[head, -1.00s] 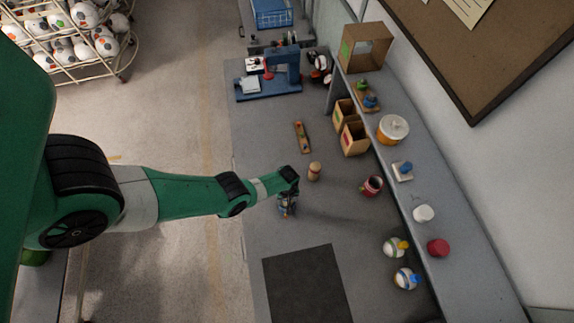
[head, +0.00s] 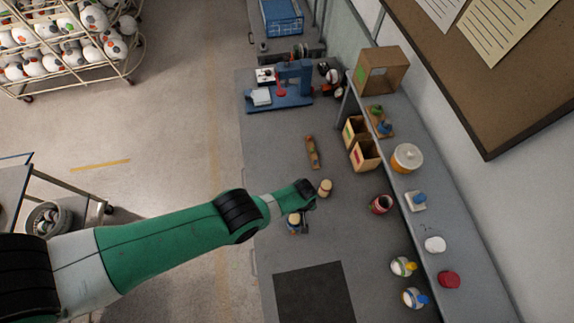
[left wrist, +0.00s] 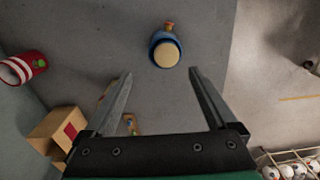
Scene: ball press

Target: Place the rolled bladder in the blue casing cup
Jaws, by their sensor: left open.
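The blue casing cup (head: 297,230) stands on the grey bench, and a tan roll (head: 294,219), which looks like the rolled bladder, sits upright in its mouth. In the left wrist view the tan roll's pale round top (left wrist: 166,54) shows inside the blue cup rim (left wrist: 154,42), beyond my fingertips. My left gripper (left wrist: 160,73) is open and empty, apart from the cup and roll. In the head view its fingers are mostly hidden by my wrist. My right gripper is not in view.
A tan cylinder (head: 325,188) stands close to my wrist. A red cup (head: 381,204), cardboard bins (head: 365,154) and a wooden strip (head: 312,152) lie to the right and behind. A blue press (head: 290,92) stands at the back. A dark mat (head: 315,294) lies in front.

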